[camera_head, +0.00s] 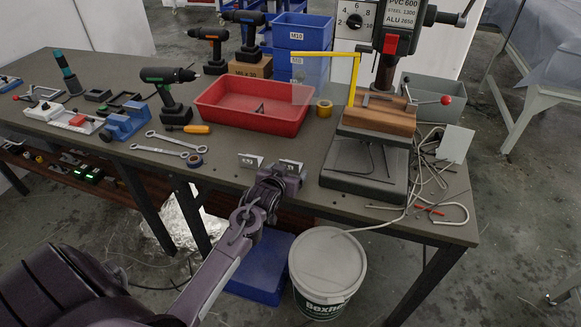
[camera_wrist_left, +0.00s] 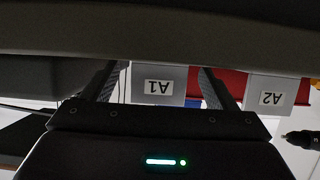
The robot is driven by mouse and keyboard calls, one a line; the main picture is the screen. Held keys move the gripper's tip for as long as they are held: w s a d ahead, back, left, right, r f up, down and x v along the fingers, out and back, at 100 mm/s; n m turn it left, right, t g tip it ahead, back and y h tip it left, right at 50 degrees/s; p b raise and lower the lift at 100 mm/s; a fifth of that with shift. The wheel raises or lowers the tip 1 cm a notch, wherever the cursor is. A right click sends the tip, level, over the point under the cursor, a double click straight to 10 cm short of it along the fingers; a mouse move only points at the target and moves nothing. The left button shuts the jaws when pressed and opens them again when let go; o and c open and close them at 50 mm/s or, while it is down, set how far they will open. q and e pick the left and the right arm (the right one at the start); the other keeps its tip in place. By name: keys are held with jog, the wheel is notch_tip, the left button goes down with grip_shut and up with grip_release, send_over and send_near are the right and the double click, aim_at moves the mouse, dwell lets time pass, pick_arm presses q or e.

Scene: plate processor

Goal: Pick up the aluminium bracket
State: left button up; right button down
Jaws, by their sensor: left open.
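Two small light-grey angle brackets stand near the table's front edge. The left one (camera_head: 250,160) stands clear of my gripper. The right one (camera_head: 291,165) is at the fingertips of my left gripper (camera_head: 279,174). In the left wrist view, my open left gripper (camera_wrist_left: 160,82) has one finger on each side of a grey plate labelled A1 (camera_wrist_left: 158,84), with gaps beside it. A second plate, labelled A2 (camera_wrist_left: 272,97), lies outside the right finger. Both labels appear upside down. Neither label names aluminium. My right gripper is not in view.
A red bin (camera_head: 240,118) stands behind the brackets. Wrenches (camera_head: 165,149) lie to the left. A drill press (camera_head: 370,150) with loose wires stands to the right. A white bucket (camera_head: 327,262) stands on the floor below the front edge.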

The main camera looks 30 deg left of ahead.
pick_arm(q)
jog(key=shift+w, duration=0.1)
jog(key=c, duration=1.2)
